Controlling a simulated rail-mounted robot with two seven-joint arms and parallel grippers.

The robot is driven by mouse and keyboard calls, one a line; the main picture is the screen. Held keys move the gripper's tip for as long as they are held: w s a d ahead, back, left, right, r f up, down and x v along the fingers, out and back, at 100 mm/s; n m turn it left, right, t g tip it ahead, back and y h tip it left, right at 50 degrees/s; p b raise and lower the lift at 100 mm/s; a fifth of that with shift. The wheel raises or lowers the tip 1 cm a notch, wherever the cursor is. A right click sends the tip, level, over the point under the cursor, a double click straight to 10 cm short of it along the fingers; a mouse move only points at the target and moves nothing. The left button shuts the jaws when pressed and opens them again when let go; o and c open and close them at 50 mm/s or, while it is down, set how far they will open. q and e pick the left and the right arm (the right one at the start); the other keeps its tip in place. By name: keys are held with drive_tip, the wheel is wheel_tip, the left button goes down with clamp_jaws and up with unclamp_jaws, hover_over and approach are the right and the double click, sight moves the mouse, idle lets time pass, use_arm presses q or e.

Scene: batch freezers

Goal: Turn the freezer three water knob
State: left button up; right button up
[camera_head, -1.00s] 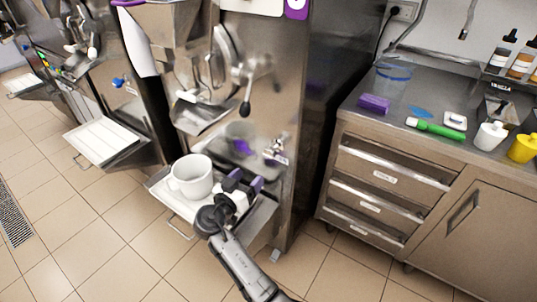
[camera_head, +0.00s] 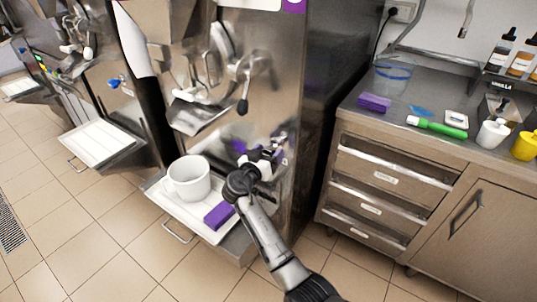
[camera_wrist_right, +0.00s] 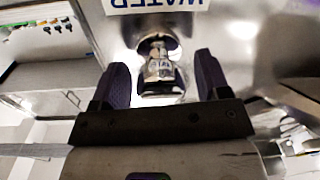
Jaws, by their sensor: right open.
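The water knob of freezer three, a shiny metal fitting (camera_wrist_right: 160,62), shows in the right wrist view below a label reading "WATER", upside down. In the head view the knob (camera_head: 280,141) sits on the freezer's steel front, partly hidden by my right gripper. My right gripper (camera_head: 266,158) is close in front of the panel. In the right wrist view its two dark purple fingers (camera_wrist_right: 160,78) are spread, with the knob between them in the picture. I cannot tell whether either finger touches it. My left gripper is not in view.
Below the gripper, a tray (camera_head: 164,196) holds a white container (camera_head: 190,178) and a purple block (camera_head: 219,215). The freezer's black-knobbed lever (camera_head: 244,104) is above and to the left. A steel counter (camera_head: 345,117) with drawers stands to the right.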

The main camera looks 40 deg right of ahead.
drive_tip(key=c, duration=0.9)
